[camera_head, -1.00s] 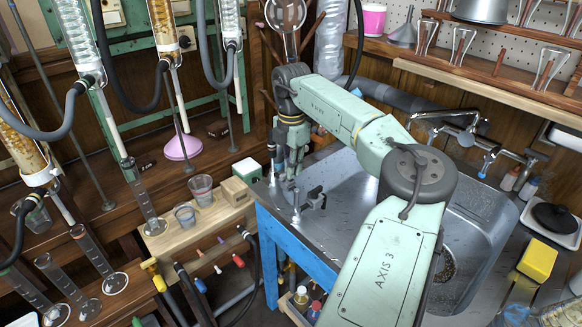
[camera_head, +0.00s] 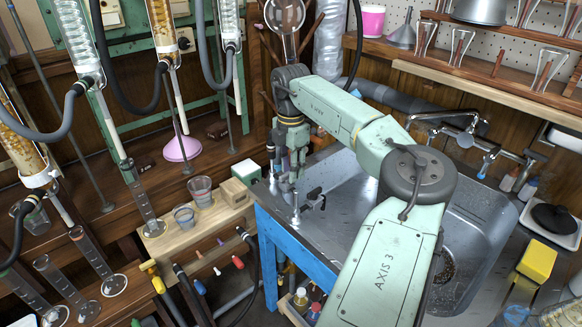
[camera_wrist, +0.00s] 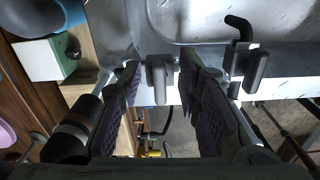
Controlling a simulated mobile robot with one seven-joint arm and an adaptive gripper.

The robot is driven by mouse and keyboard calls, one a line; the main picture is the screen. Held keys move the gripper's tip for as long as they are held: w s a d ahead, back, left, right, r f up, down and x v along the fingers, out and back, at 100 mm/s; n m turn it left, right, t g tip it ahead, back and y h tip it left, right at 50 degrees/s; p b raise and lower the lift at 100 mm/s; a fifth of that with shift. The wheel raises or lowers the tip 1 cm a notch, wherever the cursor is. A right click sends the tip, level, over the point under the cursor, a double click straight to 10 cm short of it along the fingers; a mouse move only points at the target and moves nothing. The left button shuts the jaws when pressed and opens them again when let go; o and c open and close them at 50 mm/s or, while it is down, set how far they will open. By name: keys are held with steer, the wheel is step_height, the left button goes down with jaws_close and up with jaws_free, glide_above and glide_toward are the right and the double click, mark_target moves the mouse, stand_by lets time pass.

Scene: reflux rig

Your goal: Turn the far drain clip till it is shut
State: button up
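Two small metal drain clips sit on the sink's front rim. One is a grey clip (camera_head: 296,206) that also shows in the wrist view (camera_wrist: 159,78), with its lever pointing down the picture. The other has a dark handle (camera_head: 316,197) and is to the right in the wrist view (camera_wrist: 252,66). I cannot tell for sure which is the far one. My gripper (camera_wrist: 158,80) is open, with one finger on each side of the grey clip and a gap to both. In the head view my gripper (camera_head: 288,180) is just above the rim, partly hidden by its own links.
The steel sink (camera_head: 470,215) is beyond the clips. A white and green box (camera_head: 246,171) and beakers (camera_head: 200,190) stand on a wooden shelf to the left. Hoses and coloured taps are below it. A yellow sponge (camera_head: 537,260) lies at the far right.

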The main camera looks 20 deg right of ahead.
step_height(320, 180, up, 12)
stand_by(0.6)
stand_by(0.4)
